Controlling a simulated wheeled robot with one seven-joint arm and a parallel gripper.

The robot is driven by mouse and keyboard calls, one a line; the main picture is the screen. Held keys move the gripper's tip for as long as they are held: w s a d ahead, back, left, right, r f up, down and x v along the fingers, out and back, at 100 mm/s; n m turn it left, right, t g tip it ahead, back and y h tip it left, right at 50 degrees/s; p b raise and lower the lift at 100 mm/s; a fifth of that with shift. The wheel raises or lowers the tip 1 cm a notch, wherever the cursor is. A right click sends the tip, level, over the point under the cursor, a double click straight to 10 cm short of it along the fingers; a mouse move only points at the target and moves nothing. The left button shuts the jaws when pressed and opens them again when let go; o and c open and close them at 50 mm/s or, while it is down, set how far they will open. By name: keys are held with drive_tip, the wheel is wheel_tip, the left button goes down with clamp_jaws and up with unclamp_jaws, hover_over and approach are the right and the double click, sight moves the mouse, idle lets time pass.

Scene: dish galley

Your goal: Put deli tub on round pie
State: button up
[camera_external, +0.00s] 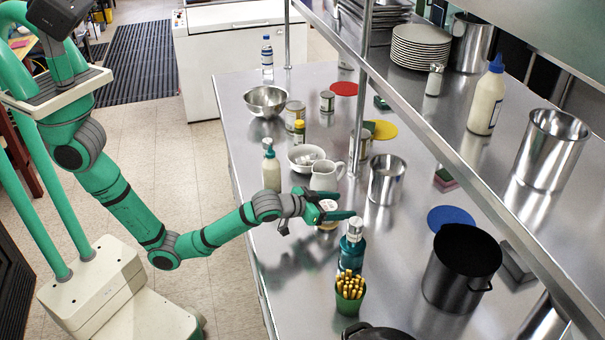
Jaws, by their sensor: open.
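My gripper (340,205) is low over the middle of the steel counter, its green fingers spread apart. A small round tub with a whitish, reddish-marked top (328,206), which looks like the deli tub, shows between the fingers. A tan edge shows just below the near finger; I cannot tell whether it belongs to the tub or to something under it. The fingers hide part of the tub, and contact cannot be told. I cannot make out a round pie for certain.
A white pitcher (325,177) and a teal bottle (352,248) stand close to my gripper. A green cup of yellow sticks (350,294), a steel pot (386,180) and a dark pot (460,268) are nearby. Flat blue (451,218), yellow (383,130) and red (344,89) discs lie on the counter.

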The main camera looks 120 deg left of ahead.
sight(269, 282)
drive_tip(key=v, duration=1.2)
drive_tip(key=shift+r, duration=0.15)
